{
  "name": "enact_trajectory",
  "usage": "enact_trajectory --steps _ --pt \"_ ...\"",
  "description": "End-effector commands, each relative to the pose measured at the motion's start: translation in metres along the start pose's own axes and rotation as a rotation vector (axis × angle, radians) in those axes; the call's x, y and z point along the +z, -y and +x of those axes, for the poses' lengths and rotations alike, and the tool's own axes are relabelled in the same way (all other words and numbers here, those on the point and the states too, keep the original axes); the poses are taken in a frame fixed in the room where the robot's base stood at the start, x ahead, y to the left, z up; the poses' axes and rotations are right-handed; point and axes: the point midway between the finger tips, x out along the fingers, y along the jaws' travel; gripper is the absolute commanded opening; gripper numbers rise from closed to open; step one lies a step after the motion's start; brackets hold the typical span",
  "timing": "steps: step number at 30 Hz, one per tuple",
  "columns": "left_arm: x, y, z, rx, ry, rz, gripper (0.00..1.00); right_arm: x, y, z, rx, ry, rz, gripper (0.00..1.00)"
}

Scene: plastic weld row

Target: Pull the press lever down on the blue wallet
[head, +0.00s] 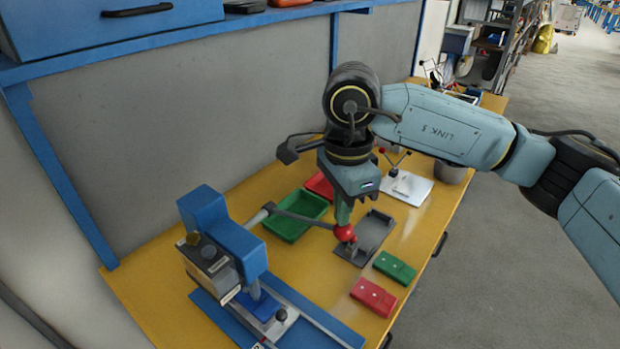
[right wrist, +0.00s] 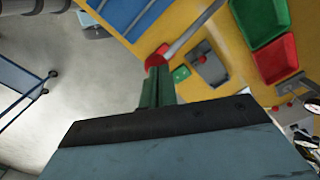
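The blue press (head: 222,240) stands at the left of the yellow table. Its grey lever (head: 300,217) reaches out to the right and ends in a red ball knob (head: 344,232). The blue wallet (head: 258,304) lies under the press head, partly hidden by it. My right gripper (head: 343,220) points down at the knob, and its fingers look closed around it. The right wrist view shows the red knob (right wrist: 157,57) at the tips of the green fingers (right wrist: 155,88), with the lever (right wrist: 195,28) running up from it. My left gripper is not in view.
A green tray (head: 290,230) and a red tray (head: 320,187) lie behind the lever. A grey holder (head: 376,232), a green wallet (head: 394,267) and a red wallet (head: 373,297) lie near my right gripper. A white plate (head: 408,187) is farther back.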

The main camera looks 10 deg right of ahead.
Motion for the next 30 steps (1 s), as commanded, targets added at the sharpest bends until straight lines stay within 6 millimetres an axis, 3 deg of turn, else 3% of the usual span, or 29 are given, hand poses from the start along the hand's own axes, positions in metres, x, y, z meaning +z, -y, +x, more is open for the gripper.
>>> enact_trajectory --steps 24,30 --pt "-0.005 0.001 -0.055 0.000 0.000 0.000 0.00 0.017 0.028 -0.097 -0.001 0.000 -0.001 0.00" --pt "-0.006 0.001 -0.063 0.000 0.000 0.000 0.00 0.019 0.032 -0.112 0.001 0.000 -0.001 0.00"
